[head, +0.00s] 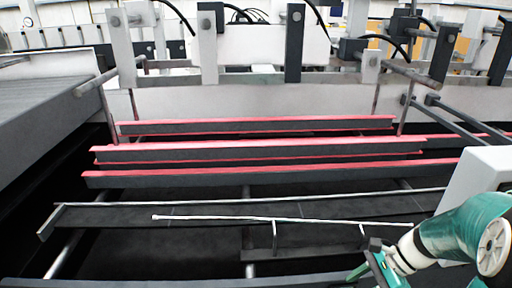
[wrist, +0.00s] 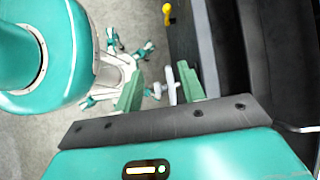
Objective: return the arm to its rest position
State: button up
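My gripper (head: 368,268) is low at the right of the head view, on the end of my teal and white arm (head: 455,232). It is beside the dark lower bars of the folder gluer. In the wrist view my gripper (wrist: 160,86) shows two green fingers standing apart. A small pale grey fitting (wrist: 170,86) shows between them in the picture. It looks to be farther off, and I see no object held. The camera looks down past the machine's side to the floor.
The folder gluer's red-edged rails (head: 260,148) cross the middle of the head view. A thin pale rod (head: 270,219) runs near my gripper. A yellow knob (wrist: 167,14) is on the machine's side. Grey floor (wrist: 130,20) is open at the left; my legs stand there.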

jog(key=s+a+r+n+t+h, duration=0.2)
jog(key=s+a+r+n+h, duration=0.1)
jog(key=a+r+n, duration=0.2)
jog(key=s+a+r+n+t+h, duration=0.3)
jog(key=s+a+r+n+h, duration=0.1)
jog(key=r+n, duration=0.6)
jog(key=shift+a+r+n, duration=0.25)
jog(key=shift+a+n, duration=0.6)
jog(key=shift+n, duration=0.15)
